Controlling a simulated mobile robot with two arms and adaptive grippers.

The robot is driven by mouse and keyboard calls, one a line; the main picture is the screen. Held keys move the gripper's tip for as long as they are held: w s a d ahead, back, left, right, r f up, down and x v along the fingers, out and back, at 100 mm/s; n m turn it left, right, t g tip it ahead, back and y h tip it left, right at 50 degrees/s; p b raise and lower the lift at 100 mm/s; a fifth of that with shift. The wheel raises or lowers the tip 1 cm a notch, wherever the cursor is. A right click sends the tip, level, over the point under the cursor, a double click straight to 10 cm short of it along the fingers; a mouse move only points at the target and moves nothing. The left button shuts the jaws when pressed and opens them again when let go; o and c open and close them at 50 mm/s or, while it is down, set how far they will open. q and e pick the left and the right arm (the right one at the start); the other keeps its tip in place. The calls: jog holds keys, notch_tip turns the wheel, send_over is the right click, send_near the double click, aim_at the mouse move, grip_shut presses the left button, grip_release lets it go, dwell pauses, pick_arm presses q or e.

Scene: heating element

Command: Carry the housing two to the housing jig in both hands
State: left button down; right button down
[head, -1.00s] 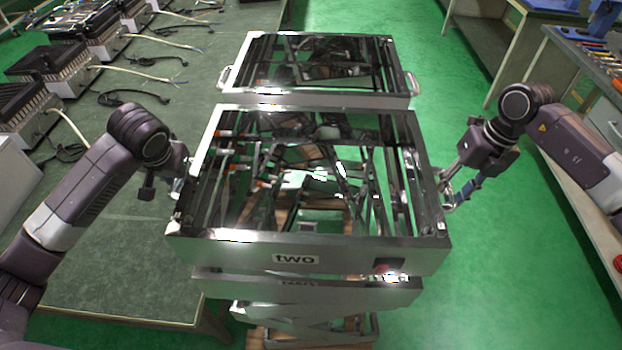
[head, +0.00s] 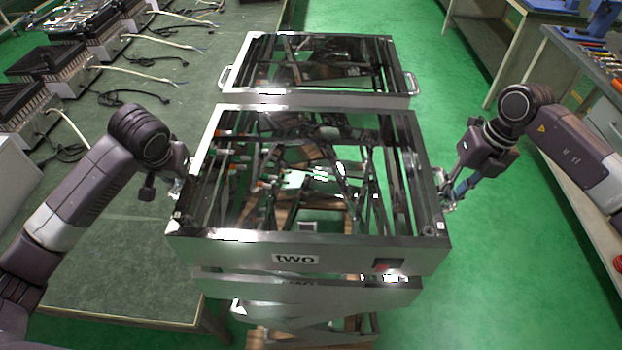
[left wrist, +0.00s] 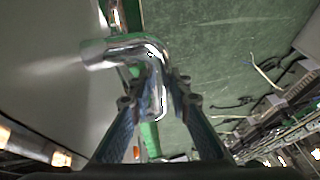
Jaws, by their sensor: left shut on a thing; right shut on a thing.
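Housing two (head: 300,257) is a shiny, open metal frame with a "two" label on its front wall, in the middle of the head view. My left gripper (head: 179,187) is at its left side and my right gripper (head: 446,190) at its right side, both shut on it. In the left wrist view, my left gripper's fingers (left wrist: 160,92) are closed around a bent, shiny handle (left wrist: 125,53). The right grip is small and partly hidden. I cannot pick out the housing jig for certain.
Another metal frame (head: 320,99) with side handles lies just behind. Metal layers (head: 310,291) and crossed bars show below housing two. A green-topped table (head: 120,270) at the left carries several finned units with cables (head: 30,105). Green floor (head: 480,290) is clear at the right.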

pick_arm(q)
jog(key=shift+w+r, duration=0.25)
pick_arm(e)
jog(key=shift+w+r, duration=0.2)
jog(key=shift+r, duration=0.05)
